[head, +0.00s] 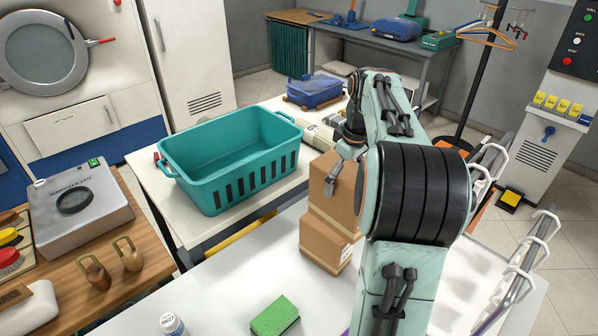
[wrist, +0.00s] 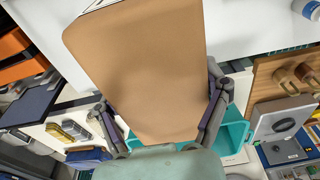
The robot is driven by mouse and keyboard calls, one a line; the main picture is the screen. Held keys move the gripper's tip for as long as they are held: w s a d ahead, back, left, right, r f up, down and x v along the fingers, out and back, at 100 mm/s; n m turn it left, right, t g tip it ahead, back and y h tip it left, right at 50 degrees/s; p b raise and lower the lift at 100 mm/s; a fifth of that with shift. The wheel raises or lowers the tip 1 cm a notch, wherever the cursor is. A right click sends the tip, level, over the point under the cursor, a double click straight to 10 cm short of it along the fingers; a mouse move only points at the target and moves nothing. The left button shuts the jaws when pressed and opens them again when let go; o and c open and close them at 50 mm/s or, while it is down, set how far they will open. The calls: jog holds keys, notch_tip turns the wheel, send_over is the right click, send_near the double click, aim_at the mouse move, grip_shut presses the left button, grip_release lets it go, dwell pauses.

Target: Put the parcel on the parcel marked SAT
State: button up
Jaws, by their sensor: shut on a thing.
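A brown cardboard parcel (head: 336,192) is held in my gripper (head: 334,174), which shows beside it in the head view. The parcel (wrist: 145,65) fills the middle of the wrist view, with a finger of my gripper (wrist: 158,98) along each side. A second brown parcel (head: 322,243) stands on the white table directly below the held one in the head view. It has a white label on its right face, too small to read. The two look touching or nearly so; I cannot tell which. My arm hides the held parcel's right side.
A teal basket (head: 232,172) stands to the left on a white table. A green sponge (head: 275,316) and a white bottle (head: 172,324) are near the front of the white table (head: 235,280). A rail with white hangers (head: 520,278) is at right.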

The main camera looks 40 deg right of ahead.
jog(key=f, duration=0.1)
jog(key=w+d+f, duration=0.1)
jog(key=f, duration=0.1)
jog(key=shift+w+d, duration=0.35)
jog(key=shift+d, duration=0.05)
jog(key=shift+w+d+f, duration=0.1)
jog(key=shift+f, duration=0.8)
jog(key=shift+w+d+f, duration=0.1)
jog(key=shift+f, duration=0.8)
jog(key=shift+f, duration=0.1)
jog(key=o, duration=1.2)
